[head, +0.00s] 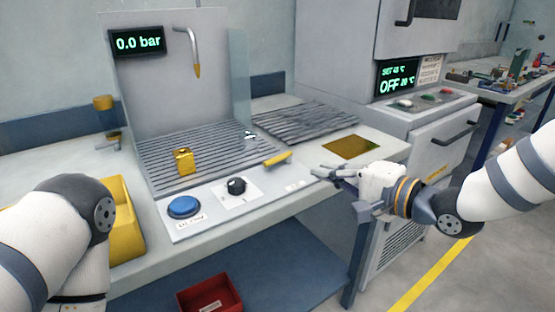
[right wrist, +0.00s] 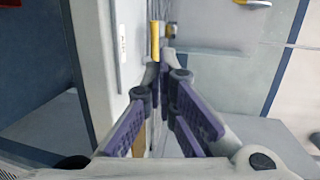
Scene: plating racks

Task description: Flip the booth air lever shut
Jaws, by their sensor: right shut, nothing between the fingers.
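The yellow lever (head: 278,158) sits at the right end of the booth's front control panel (head: 215,205), lying nearly flat and slanting up to the right. In the right wrist view a yellow bar (right wrist: 155,42), apparently this lever, stands just beyond my fingertips. My right gripper (head: 326,172) is shut and empty, to the right of the lever and apart from it in the head view; its fingers also show in the right wrist view (right wrist: 159,78). My left arm shows at the lower left, but its gripper is out of view. The booth display (head: 138,42) reads 0.0 bar.
A blue button (head: 184,206) and black knob (head: 236,186) share the panel. A gold block (head: 183,161) stands on the booth grate (head: 205,150). A gold plate (head: 350,147) lies on the bench behind my right gripper. An oven cabinet (head: 425,130) stands at right.

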